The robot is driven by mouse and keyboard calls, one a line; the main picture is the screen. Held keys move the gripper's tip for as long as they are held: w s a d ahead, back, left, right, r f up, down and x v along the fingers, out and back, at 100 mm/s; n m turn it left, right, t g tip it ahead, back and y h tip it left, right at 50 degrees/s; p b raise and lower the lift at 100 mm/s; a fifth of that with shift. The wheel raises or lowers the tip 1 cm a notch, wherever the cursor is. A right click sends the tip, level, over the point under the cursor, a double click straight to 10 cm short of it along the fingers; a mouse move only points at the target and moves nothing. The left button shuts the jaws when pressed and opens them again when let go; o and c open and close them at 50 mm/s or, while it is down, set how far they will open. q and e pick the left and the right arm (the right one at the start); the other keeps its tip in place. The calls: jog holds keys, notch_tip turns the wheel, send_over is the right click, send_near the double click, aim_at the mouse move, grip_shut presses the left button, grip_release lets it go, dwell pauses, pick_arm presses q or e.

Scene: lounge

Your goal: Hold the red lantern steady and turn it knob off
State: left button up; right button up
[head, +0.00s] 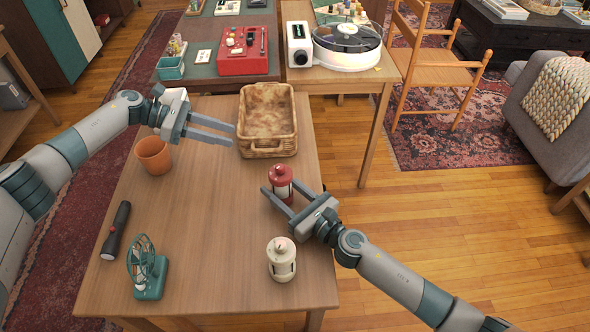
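The red lantern (281,175) stands upright on the table (200,210), a little right of its middle. My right gripper (279,188) has its two fingers spread on either side of the lantern's body. I cannot tell whether both fingers press on it. The near finger covers part of its lower side. The lantern's knob is too small to make out. My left gripper (232,135) is open and empty above the table, between the terracotta pot and the basket, to the upper left of the lantern.
A wicker basket (267,152) stands behind the lantern and a cream lantern (281,262) in front. A terracotta pot (153,158), a flashlight (116,229) and a green fan (146,276) are on the left. The table's middle is clear.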

aim_at(284, 168)
pick_arm(q)
jog(key=s+d+m+g+h, duration=0.3)
jog(key=s+d+m+g, duration=0.2)
jog(key=s, duration=0.4)
jog(key=d+g, duration=0.1)
jog(key=d, duration=0.1)
jog(key=shift+s+d+g, duration=0.25)
jog(key=shift+d+g, duration=0.05)
jog(key=shift+d, duration=0.05)
jog(key=shift+x, duration=6)
jog(key=shift+r, duration=0.2)
grip_shut()
